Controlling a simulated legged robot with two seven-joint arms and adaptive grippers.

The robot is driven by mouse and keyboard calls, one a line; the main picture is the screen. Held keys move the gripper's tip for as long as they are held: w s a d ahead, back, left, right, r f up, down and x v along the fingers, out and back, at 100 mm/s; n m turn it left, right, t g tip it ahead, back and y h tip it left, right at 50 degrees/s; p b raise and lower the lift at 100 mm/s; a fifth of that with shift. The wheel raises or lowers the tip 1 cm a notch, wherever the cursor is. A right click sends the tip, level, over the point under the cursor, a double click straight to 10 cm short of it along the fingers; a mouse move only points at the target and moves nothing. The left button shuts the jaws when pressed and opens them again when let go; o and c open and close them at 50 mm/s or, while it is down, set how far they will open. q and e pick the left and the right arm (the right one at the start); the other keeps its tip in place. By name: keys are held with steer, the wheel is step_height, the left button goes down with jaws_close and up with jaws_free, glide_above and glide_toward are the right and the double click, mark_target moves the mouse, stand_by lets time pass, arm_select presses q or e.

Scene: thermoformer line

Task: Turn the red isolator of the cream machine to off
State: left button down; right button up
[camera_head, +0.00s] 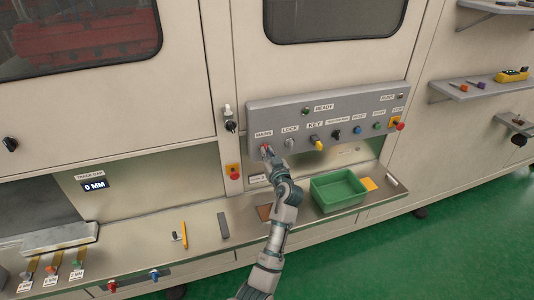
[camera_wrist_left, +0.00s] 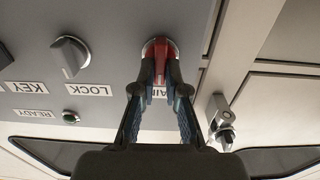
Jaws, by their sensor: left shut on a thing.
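The cream machine (camera_head: 225,60) carries a grey control panel (camera_head: 350,107) on its front. The red isolator (camera_head: 263,147) sits at the panel's left end, under a label reading MAINS. In the left wrist view the red isolator (camera_wrist_left: 158,47) shows between my fingertips. My left gripper (camera_wrist_left: 160,76) is shut on its handle, one finger on each side. In the head view my left gripper (camera_head: 268,154) reaches up to the panel from below and covers part of the isolator. The handle's exact angle is hard to tell. My right gripper is out of view.
A grey LOCK knob (camera_wrist_left: 70,55) sits beside the isolator. A yellow KEY switch (camera_head: 318,145) and several buttons follow to the right. A green bin (camera_head: 337,203) stands on the ledge below.

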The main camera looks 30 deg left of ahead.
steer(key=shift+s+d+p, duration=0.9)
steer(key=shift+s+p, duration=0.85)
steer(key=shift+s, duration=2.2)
arm_select(q)
steer(key=shift+w+d+f+m+p, duration=0.1)
steer(key=shift+f+m+p, duration=0.15)
steer(key=shift+m+p, duration=1.9)
steer(key=shift+w+a+f+m+p, duration=0.15)
steer(key=shift+m+p, duration=0.25)
steer(key=shift+m, duration=3.4)
steer(key=shift+s+d+f+m+p, duration=0.25)
steer(key=shift+m+p, duration=1.05)
steer(key=shift+m, duration=1.65)
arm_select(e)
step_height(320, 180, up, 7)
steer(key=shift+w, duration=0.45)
arm_select(q)
steer(key=shift+w+a, duration=0.1)
steer(key=shift+w, duration=0.15)
steer(key=c, duration=1.2)
jaws_free()
steer(key=shift+w+a, duration=0.1)
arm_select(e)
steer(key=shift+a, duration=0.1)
